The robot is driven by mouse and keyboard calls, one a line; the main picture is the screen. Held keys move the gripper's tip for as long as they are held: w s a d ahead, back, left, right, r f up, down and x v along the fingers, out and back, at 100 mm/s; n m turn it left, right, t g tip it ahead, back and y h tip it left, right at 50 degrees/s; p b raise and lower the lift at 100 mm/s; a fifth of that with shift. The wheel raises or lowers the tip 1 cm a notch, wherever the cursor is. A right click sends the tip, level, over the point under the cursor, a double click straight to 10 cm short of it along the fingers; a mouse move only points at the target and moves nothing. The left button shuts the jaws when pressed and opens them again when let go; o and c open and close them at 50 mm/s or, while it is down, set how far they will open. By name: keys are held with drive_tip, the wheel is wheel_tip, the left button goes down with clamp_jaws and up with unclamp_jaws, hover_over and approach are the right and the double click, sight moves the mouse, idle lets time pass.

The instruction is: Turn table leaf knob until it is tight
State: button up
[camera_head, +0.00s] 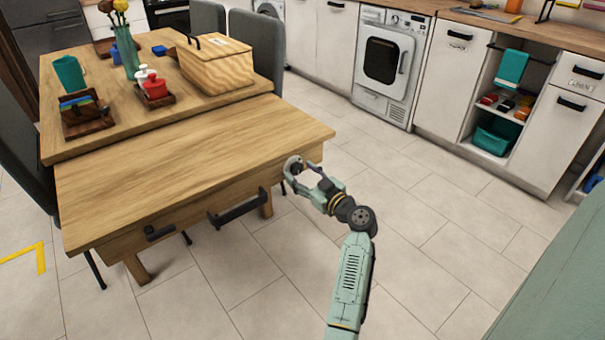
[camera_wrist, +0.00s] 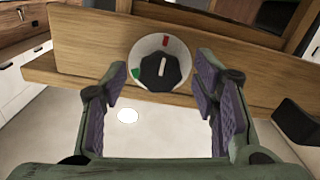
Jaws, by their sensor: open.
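The knob (camera_wrist: 153,72) shows in the wrist view on the wooden edge of the table leaf (camera_wrist: 90,50). It is black with a white pointer line, on a round white dial. The dial has a red mark at its top and a green mark at its lower left. The pointer stands about upright, towards the red mark. My gripper (camera_wrist: 161,68) is open, its two purple-padded fingers apart on the left and right of the knob, with gaps showing. In the head view my gripper (camera_head: 302,170) is at the right end of the leaf (camera_head: 190,165); the knob cannot be made out there.
A black bar handle (camera_head: 238,208) and a smaller black fitting (camera_head: 160,233) are on the leaf's front side. A wooden box (camera_head: 215,65), a red pot (camera_head: 154,88) and a teal cup (camera_head: 69,73) stand on the table. The tiled floor right of the table is clear.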

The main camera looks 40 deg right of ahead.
drive_tip(key=shift+c, duration=0.5)
drive_tip(key=c, duration=1.1)
drive_tip(key=shift+o, duration=0.2)
